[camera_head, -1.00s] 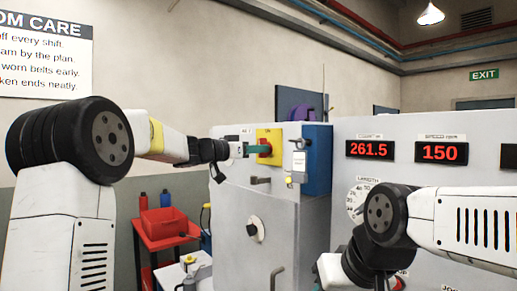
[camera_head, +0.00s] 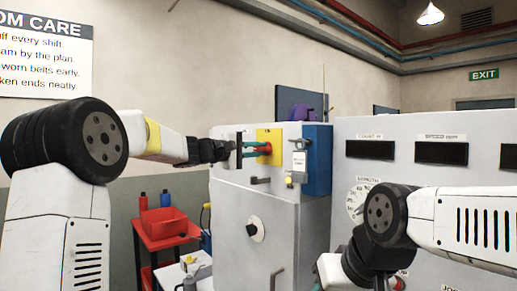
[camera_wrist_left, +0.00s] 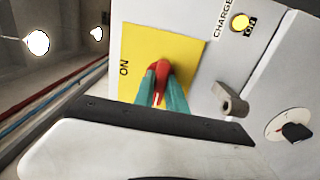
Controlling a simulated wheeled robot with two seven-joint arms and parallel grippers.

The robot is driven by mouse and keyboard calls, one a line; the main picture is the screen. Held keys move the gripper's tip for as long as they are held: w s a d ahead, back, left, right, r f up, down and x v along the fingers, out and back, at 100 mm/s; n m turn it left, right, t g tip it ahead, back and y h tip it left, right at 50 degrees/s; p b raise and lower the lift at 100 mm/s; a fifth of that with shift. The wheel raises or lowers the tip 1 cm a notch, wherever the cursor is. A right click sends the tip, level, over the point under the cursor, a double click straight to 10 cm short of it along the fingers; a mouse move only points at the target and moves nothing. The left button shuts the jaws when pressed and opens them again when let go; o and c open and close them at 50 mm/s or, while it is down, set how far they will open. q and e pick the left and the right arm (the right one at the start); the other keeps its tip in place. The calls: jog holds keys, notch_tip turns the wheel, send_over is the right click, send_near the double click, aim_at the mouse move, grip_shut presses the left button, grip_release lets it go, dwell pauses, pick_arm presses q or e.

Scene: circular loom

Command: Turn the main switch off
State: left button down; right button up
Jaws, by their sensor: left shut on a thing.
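The main switch is a red handle (camera_wrist_left: 161,72) on a yellow plate (camera_wrist_left: 188,58) marked ON, which also shows in the head view (camera_head: 269,136). My left gripper (camera_head: 262,149), with green fingertips, is shut on the red handle at the front of the grey cabinet. In the left wrist view the green fingers (camera_wrist_left: 163,97) sit on both sides of the handle. The switch's OFF mark is not readable.
Right of the yellow plate is a blue box (camera_head: 318,160) with a white tag. Below are a grey handle (camera_head: 261,180) and a round knob (camera_head: 255,229). Dark displays (camera_head: 369,149) are on the right panel. A red cart (camera_head: 165,225) stands left of the cabinet.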

pick_arm(q)
jog(key=c, duration=1.4)
grip_release()
jog(key=shift+d+f, duration=0.1)
jog(key=shift+d, duration=0.05)
jog(key=shift+o, duration=0.2)
jog(key=v, duration=0.7)
